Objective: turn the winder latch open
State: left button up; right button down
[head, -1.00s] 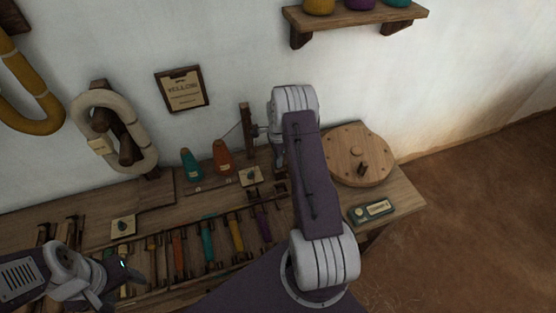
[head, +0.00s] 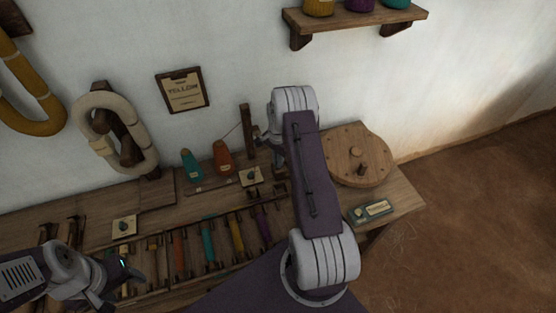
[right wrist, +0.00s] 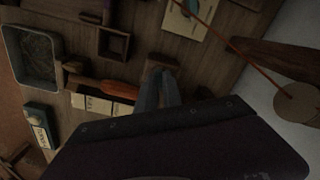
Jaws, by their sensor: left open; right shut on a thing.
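My right gripper (right wrist: 160,88) shows in the right wrist view, its grey fingers shut on a small dark part at their tips. This seems to be the winder latch (right wrist: 160,64), though its shape and angle are too dark to read. In the head view my right arm hides this gripper, beside an upright dark wooden post (head: 246,128) at the back of the bench. My left gripper (head: 124,276) is open and empty, low at the left, above the front of the bench.
A rack of coloured bobbins (head: 208,240) lies along the bench. Teal (head: 191,165) and orange (head: 222,157) cones stand behind it. A round wooden disc (head: 345,163) and a small green box (head: 371,211) are right of my arm. A metal tin (right wrist: 30,58) shows in the right wrist view.

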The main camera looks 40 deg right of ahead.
jog(key=n, duration=1.1)
jog(key=shift+n+p, duration=0.3)
jog(key=shift+n, duration=0.1)
dwell(0.3)
jog(key=c, duration=1.5)
grip_release()
jog(key=shift+r, duration=0.1)
notch_tip(320, 180, up, 9)
